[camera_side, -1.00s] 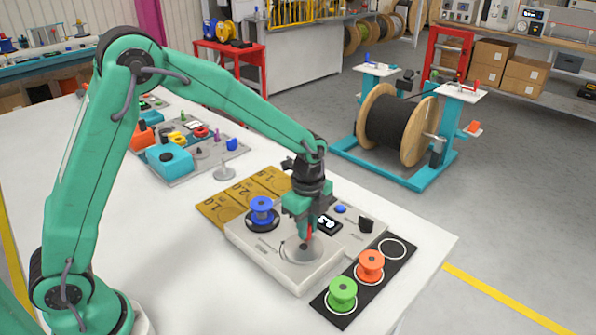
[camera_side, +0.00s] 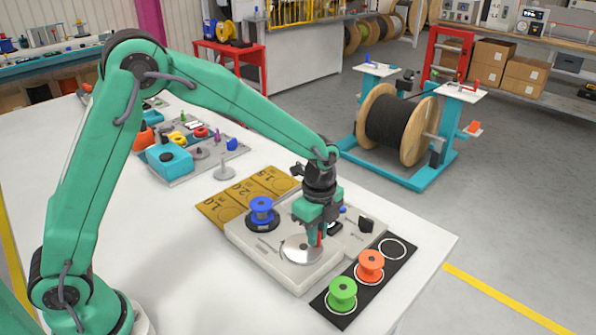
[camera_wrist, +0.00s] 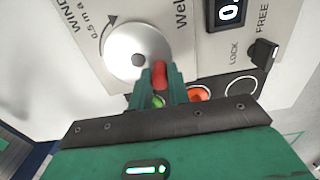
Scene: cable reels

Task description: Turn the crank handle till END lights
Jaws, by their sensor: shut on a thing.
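The crank is a silver disc (camera_side: 298,250) on top of the pale winding machine (camera_side: 272,257), with a red handle (camera_side: 319,237) near its rim. My gripper (camera_side: 320,232) is shut on the red handle, at the right side of the disc in the side view. In the wrist view the disc (camera_wrist: 137,52) shows its hub and a curved arrow beside it, and the red handle (camera_wrist: 159,74) stands between my fingers. A blue spool (camera_side: 262,210) sits on the machine's left part. The counter display (camera_wrist: 230,12) is partly cut off in the wrist view. I cannot see an END light.
A black strip (camera_side: 385,268) at the front right holds a green spool (camera_side: 342,293) and an orange spool (camera_side: 370,265), with one empty ring. A dark LOCK/FREE switch (camera_side: 366,224) stands up on the machine. Brown length cards (camera_side: 222,210) lie behind left.

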